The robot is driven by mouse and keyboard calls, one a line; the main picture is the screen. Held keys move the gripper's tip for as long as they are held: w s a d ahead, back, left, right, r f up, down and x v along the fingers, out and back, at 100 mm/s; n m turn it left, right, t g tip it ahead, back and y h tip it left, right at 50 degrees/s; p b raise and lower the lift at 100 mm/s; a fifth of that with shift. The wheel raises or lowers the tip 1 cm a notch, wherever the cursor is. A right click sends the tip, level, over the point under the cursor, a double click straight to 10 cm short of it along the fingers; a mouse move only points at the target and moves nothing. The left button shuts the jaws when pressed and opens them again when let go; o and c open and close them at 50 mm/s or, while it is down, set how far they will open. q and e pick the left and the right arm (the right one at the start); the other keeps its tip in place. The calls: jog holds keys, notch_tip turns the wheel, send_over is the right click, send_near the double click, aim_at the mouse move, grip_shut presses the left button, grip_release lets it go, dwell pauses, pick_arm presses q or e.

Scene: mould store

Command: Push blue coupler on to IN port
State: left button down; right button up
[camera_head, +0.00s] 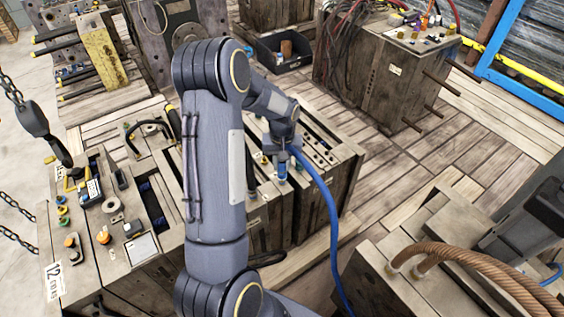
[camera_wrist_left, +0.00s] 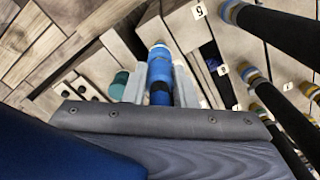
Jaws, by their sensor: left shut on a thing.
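My left gripper (camera_head: 281,166) points down over the right part of the wooden-sided mould block. It is shut on the blue coupler (camera_wrist_left: 160,70), which shows between the two grey fingers in the left wrist view. Only a small blue part of the coupler (camera_head: 282,174) shows below the fingers in the head view. A blue hose (camera_head: 328,205) runs from the gripper down to the right. I cannot make out the IN port or its label, nor whether the coupler touches a port.
A teal fitting (camera_wrist_left: 118,85) stands left of the coupler. Several dark hoses with coloured collars and number tags (camera_wrist_left: 223,70) lie to the right. Brown hoses (camera_head: 470,262) arch over another block at the lower right. Planked floor (camera_head: 410,170) is clear between blocks.

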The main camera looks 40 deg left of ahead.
pick_arm(q)
jog(key=shift+f+b, duration=1)
jog(key=shift+f, duration=0.4)
dwell(1.9)
jog(key=c, duration=1.1)
grip_release()
notch_tip(320, 180, up, 8)
jog(key=shift+f+p, duration=0.1)
jog(key=shift+p, duration=0.45)
